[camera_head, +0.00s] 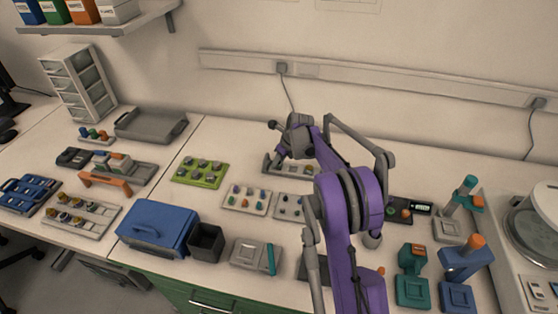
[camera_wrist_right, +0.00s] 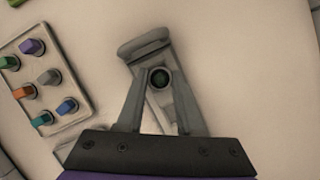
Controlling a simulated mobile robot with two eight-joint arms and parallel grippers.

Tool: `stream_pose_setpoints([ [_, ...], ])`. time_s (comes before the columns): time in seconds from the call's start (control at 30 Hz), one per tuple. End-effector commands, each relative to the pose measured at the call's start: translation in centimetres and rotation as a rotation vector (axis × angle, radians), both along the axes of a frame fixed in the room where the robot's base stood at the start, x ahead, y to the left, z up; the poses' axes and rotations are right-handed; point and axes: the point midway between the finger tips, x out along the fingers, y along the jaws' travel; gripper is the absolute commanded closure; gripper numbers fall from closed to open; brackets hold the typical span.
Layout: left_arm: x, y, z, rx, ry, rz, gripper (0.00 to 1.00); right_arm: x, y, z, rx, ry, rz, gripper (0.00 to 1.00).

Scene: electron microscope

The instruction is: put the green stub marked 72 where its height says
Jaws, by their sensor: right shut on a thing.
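My right gripper (camera_head: 279,152) reaches over a grey stand (camera_head: 272,168) at the back middle of the bench. In the right wrist view my right gripper (camera_wrist_right: 160,92) has its fingers closed around a small round piece, the green stub (camera_wrist_right: 160,78), which shows a dark green centre. Its mark cannot be read. The grey stand (camera_wrist_right: 146,46) lies right under and beyond the fingertips; whether the stub touches it I cannot tell. My left gripper is not in view.
A pale tray with several coloured stubs (camera_head: 247,212) stands left of the stand, a green tray (camera_head: 200,184) farther left. A blue box (camera_head: 157,240) and dark bin (camera_head: 206,242) stand in front. Teal and blue devices (camera_head: 412,290) stand right. The back strip of bench is clear.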

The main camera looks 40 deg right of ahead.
Motion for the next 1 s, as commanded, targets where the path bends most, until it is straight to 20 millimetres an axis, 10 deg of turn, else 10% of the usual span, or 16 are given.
stream_pose_setpoints([
  [0.27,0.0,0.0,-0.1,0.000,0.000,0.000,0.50,0.0,0.0,-0.1,0.000,0.000,0.000,1.00],
  [0.3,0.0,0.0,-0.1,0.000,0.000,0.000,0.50,0.0,0.0,-0.1,0.000,0.000,0.000,0.61],
  [0.5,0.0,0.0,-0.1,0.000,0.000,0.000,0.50,0.0,0.0,-0.1,0.000,0.000,0.000,0.30],
  [1.0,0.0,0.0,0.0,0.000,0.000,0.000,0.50,-1.1,-0.2,2.5,-0.001,0.000,-0.001,0.30],
])
